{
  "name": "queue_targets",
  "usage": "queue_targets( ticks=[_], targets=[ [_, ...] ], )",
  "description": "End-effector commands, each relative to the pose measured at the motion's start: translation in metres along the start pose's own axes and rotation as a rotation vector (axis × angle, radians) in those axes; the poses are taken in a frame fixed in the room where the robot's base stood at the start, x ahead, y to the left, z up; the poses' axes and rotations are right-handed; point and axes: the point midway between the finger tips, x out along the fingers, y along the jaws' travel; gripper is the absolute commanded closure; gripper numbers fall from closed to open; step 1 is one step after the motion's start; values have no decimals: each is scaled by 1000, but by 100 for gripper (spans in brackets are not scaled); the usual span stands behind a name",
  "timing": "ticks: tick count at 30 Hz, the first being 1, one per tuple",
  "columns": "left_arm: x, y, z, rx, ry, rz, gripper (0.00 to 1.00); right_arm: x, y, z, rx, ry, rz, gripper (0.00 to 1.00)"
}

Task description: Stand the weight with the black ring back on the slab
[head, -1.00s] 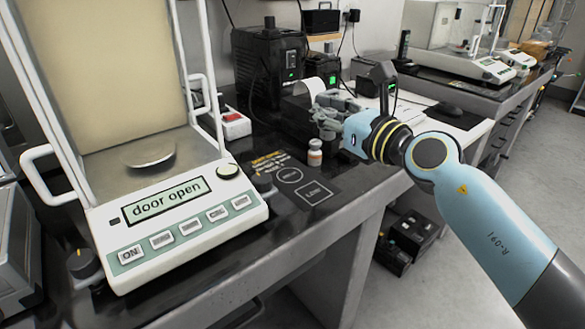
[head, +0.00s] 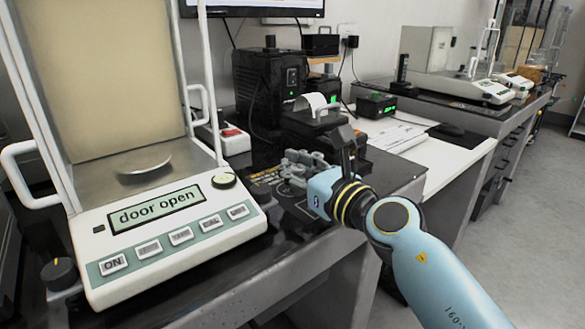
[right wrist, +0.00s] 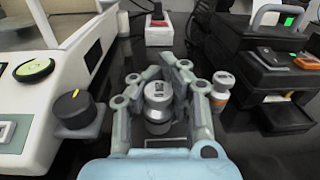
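A silver metal weight (right wrist: 158,98) shows between the fingers of my right gripper (right wrist: 158,72) in the right wrist view. A darker band shows around its lower part. The fingers stand apart on either side of it, and I see no clear contact. In the head view my right gripper (head: 292,172) is low over the black slab (head: 262,180) beside the balance, and its fingers hide the weight there. A white outlined square shows on the slab in front of the weight in the right wrist view. My left gripper is out of view.
The balance (head: 165,237) stands on the left, its display reading "door open". A dark knob (right wrist: 76,108) is close left of my right gripper. A small vial with an orange band (right wrist: 222,88) stands just right of the fingers. A black printer (head: 315,125) is behind.

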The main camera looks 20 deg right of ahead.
Motion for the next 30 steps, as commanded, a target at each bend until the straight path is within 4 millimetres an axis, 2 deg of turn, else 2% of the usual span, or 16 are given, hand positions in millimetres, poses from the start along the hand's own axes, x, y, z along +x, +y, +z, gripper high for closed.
queue_targets(
  ticks=[13, 20, 27, 30],
  targets=[
    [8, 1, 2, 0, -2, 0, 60, 0, 0, -11, 0, 0, 0, 100],
    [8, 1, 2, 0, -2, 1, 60, 0, 0, -12, 0, 1, 0, 70],
    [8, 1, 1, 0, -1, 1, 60, 0, 0, -11, 0, 1, 0, 70],
    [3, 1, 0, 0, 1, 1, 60, 0, 0, -5, -1, 0, 0, 70]
  ],
)
